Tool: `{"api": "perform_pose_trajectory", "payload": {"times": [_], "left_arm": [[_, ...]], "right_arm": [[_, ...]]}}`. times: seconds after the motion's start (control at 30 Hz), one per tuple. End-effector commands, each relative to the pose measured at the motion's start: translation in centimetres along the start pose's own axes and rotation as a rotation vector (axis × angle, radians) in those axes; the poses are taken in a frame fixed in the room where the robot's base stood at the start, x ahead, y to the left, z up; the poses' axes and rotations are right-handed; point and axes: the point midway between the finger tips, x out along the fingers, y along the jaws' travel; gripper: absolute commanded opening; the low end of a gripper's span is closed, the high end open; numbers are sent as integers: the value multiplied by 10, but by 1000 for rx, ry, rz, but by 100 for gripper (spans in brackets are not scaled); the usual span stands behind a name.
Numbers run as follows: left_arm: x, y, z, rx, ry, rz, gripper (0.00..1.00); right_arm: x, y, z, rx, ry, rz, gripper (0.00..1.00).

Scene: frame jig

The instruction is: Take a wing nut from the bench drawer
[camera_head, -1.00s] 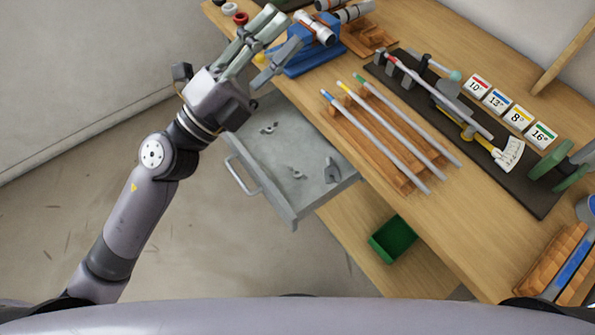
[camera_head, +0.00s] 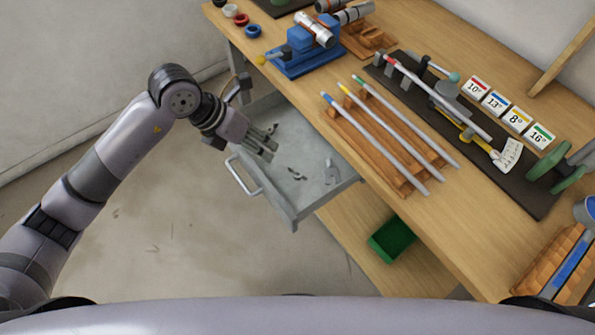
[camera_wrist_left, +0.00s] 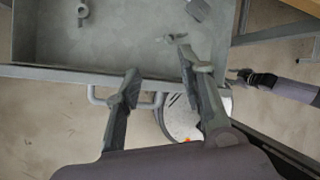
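The grey bench drawer (camera_head: 270,190) is pulled open below the bench's left edge. Small grey wing nuts lie apart on its floor, one near the front (camera_head: 297,174) and one farther back (camera_head: 272,129). My left gripper (camera_head: 267,148) is over the drawer, fingers apart and empty. In the left wrist view, its fingers (camera_wrist_left: 158,62) reach across the drawer's front wall. One wing nut (camera_wrist_left: 174,38) lies by the right fingertip; contact is unclear. Another (camera_wrist_left: 82,10) is farther in. A dark arm end (camera_wrist_left: 243,75), apparently my right gripper, is too small to read.
A larger grey piece (camera_head: 332,172) lies in the drawer's right part. The drawer handle (camera_head: 241,176) sticks out in front. Above are a blue vise (camera_head: 300,55) and a wooden rack (camera_head: 380,145) with rods. A green bin (camera_head: 391,238) stands on the shelf below.

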Motion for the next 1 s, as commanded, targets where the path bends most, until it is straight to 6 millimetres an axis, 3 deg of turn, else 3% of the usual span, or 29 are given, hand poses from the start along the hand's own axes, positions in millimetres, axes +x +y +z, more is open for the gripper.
{"api": "perform_pose_trajectory", "payload": {"times": [0.3,0.57,0.83,1.0], "left_arm": [[64,-2,0,-1,2,-4,37],[84,-2,0,1,1,-4,37],[122,-1,-1,-1,0,-4,37],[132,0,-2,2,-1,-4,37]], "right_arm": [[-13,3,0,-2,-1,4,39],[-17,3,-1,-2,-1,4,39],[-29,3,-2,-2,-1,3,39],[-29,3,-2,-1,-1,3,39]]}}
